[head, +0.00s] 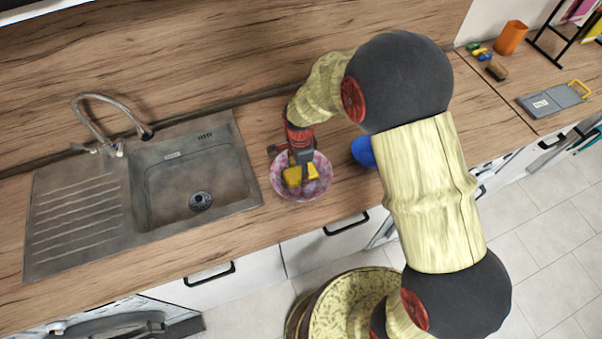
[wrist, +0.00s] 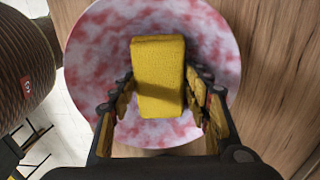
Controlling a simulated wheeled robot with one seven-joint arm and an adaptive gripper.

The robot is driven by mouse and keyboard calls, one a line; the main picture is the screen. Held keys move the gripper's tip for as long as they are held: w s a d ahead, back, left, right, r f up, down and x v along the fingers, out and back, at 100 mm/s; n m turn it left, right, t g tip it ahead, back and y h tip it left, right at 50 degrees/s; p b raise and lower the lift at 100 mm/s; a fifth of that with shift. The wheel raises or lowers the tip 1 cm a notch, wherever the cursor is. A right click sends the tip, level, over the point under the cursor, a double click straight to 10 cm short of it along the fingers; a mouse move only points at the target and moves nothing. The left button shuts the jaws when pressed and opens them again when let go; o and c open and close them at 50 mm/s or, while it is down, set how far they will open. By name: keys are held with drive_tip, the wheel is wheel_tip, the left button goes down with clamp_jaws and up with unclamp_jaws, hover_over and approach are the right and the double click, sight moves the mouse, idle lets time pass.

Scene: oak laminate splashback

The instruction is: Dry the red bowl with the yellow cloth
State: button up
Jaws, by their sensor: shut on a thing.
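The red bowl (head: 318,187) has a mottled red and white surface and stands upright on the wooden counter, just right of the sink. It fills much of the wrist view (wrist: 95,60). The yellow cloth (wrist: 158,75) looks like a thick folded block and is inside the bowl; it also shows in the head view (head: 293,177). My gripper (wrist: 160,100) points down into the bowl and is shut on the cloth, with one finger on each side. Whether the cloth touches the bowl's bottom cannot be told.
A steel sink (head: 190,180) with a tap (head: 115,148) lies left of the bowl. A blue object (head: 363,151), partly hidden by my arm, is close on the right. An orange cup (head: 511,37) and a grey board (head: 553,100) are at far right.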

drive_tip(key=shift+s+d+f, duration=0.1)
drive_tip(key=shift+s+d, duration=0.15)
drive_tip(key=shift+s, duration=0.7)
drive_tip(key=shift+w, duration=0.1)
drive_tip(key=shift+w+a, duration=0.25)
drive_tip(key=shift+w, duration=0.65)
drive_tip(key=shift+r, duration=0.25)
wheel_tip(320, 180, up, 13)
drive_tip(key=s+p, duration=0.1)
drive_tip(key=p, duration=0.7)
drive_tip(key=shift+d+r+p, duration=0.15)
drive_tip(key=shift+p, duration=0.2)
